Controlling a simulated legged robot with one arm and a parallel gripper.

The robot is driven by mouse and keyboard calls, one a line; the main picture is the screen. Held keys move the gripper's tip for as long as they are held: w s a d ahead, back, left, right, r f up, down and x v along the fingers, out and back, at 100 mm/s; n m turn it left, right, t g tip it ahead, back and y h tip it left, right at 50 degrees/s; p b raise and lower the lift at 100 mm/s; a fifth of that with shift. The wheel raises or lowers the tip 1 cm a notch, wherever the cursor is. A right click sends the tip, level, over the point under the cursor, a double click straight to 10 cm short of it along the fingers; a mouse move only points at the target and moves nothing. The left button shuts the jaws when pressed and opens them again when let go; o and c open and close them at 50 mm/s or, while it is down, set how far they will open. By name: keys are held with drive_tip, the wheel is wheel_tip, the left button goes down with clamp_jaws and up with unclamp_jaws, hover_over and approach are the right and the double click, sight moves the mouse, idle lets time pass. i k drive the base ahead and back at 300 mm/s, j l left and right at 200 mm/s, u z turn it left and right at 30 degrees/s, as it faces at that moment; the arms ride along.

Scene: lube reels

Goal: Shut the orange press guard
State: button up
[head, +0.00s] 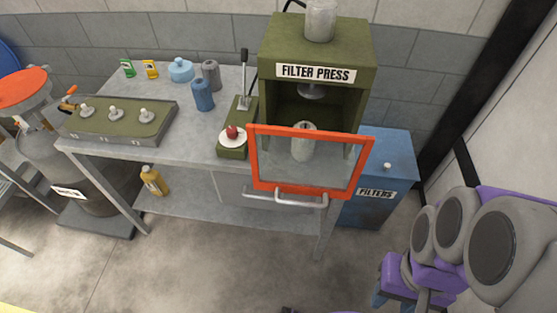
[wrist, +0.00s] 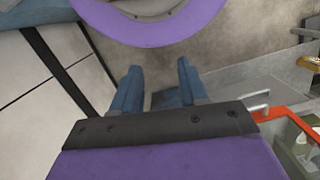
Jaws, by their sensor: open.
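The orange press guard (head: 259,160) is a frame with a clear pane and a silver handle (head: 290,202) along its bottom edge. In the head view it stands in front of the lower part of the green filter press (head: 318,40); the upper opening is uncovered. A pale canister (head: 303,143) shows inside, partly through the pane. In the wrist view, my gripper (wrist: 160,85) is open with nothing between its blue fingers. The guard's orange frame (wrist: 285,112) lies to the right of the fingers, apart from them.
A blue filters bin (head: 375,180) stands right of the press. Left on the grey bench (head: 190,140) are a red button box (head: 232,140), a lever (head: 244,75), bottles and a green valve panel (head: 115,117). The floor in front (head: 190,260) is clear.

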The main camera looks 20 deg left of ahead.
sight(322, 176)
drive_tip(key=u, duration=0.8)
drive_tip(key=k+l+u, duration=0.1)
drive_tip(key=k, duration=0.65)
